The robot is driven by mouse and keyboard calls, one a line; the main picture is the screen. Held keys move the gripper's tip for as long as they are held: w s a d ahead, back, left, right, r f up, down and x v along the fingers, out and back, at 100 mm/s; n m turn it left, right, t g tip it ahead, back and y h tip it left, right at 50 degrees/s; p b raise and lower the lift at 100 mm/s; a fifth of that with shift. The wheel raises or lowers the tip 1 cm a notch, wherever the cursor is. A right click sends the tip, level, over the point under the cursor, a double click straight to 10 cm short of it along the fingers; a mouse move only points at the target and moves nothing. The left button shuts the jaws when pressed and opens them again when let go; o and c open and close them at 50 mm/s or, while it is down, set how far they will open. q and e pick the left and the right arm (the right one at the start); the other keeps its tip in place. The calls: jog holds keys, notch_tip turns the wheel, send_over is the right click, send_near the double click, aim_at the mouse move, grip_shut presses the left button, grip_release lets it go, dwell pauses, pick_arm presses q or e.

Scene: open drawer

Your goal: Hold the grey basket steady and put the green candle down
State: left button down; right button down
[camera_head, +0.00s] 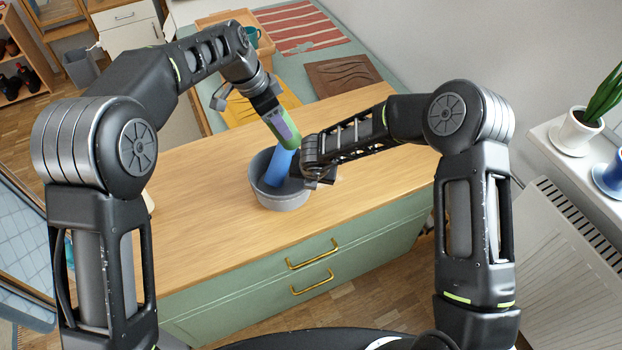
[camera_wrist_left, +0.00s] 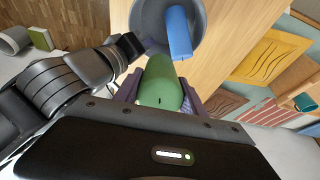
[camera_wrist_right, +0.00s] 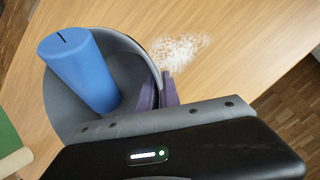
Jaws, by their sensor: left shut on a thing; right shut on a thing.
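The round grey basket (camera_head: 280,201) stands on the wooden top, with a blue candle (camera_head: 279,168) leaning inside it. My right gripper (camera_wrist_right: 158,93) is shut on the basket's rim, with its purple fingers on either side of the wall. My left gripper (camera_head: 280,124) is shut on the green candle (camera_head: 291,142) and holds it tilted, above the far side of the basket. In the left wrist view, the green candle (camera_wrist_left: 160,88) sits between the purple fingers, beside the basket's opening and close to the blue candle (camera_wrist_left: 179,32). The basket's floor is mostly hidden.
The wooden counter (camera_head: 190,205) is clear around the basket. A pale speckled patch (camera_wrist_right: 183,50) shows on it. Beyond it lie a yellow board (camera_head: 262,107), a brown board (camera_head: 342,78), a striped cloth (camera_head: 305,32) and a teal mug (camera_head: 252,37). Brass handles (camera_head: 313,255) mark the green drawer fronts.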

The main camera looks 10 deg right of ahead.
aim_at(295, 142)
pick_arm(q)
jog(key=shift+f, duration=2.1)
jog(key=c, duration=0.6)
grip_release()
jog(key=v, duration=1.2)
pick_arm(e)
jog(key=c, duration=1.5)
grip_release()
jog(key=shift+r, duration=0.15)
jog(key=v, duration=1.1)
jog(key=shift+s+r, duration=0.25)
jog(key=shift+r, duration=0.1)
